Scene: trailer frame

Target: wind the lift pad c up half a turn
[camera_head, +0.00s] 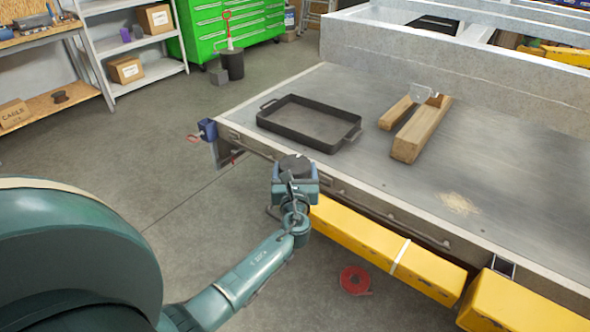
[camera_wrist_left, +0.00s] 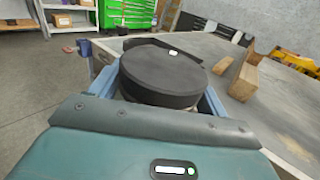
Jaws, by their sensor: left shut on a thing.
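The lift pad (camera_head: 295,163), a thick black round disc, is at the near edge of the grey bench top. It also shows large in the left wrist view (camera_wrist_left: 160,76), with a small white mark near its far rim. My left gripper (camera_head: 294,182) is shut on the pad, its blue fingers on either side of it. The stem or screw under the pad is hidden by the pad and gripper. No letter can be read on the pad. My right gripper is in neither view.
A black tray (camera_head: 309,123) and wooden blocks (camera_head: 421,131) lie on the bench top (camera_head: 480,160). A blue clamp (camera_head: 208,129) sits at its left corner. Yellow beams (camera_head: 360,239) run below the near edge. A red coil (camera_head: 355,280) lies on the floor.

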